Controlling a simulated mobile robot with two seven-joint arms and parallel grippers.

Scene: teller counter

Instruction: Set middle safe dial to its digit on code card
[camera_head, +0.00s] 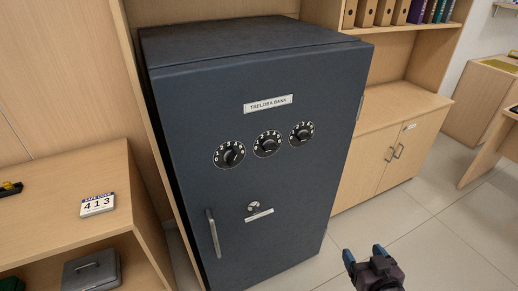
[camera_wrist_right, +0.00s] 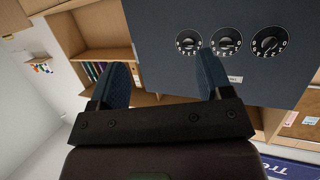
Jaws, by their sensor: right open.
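The dark blue safe (camera_head: 190,110) stands upright with three round black dials in a slanting row on its door. The middle dial (camera_head: 267,143) has white digits around a black knob; its setting is too small to read surely. It also shows upside down in the right wrist view (camera_wrist_right: 226,43). The code card (camera_head: 97,204) lies on the left wooden counter and reads 4 1 3. My right gripper (camera_head: 363,255) is open and empty, low and to the right of the safe, apart from the dials. My left gripper is out of view.
The safe door has a vertical handle (camera_head: 213,233) and a keyhole (camera_head: 253,207) below the dials. A grey cash box (camera_head: 92,271) sits under the left counter. A wooden cabinet (camera_head: 385,150) with binders above stands right of the safe. The tiled floor in front is clear.

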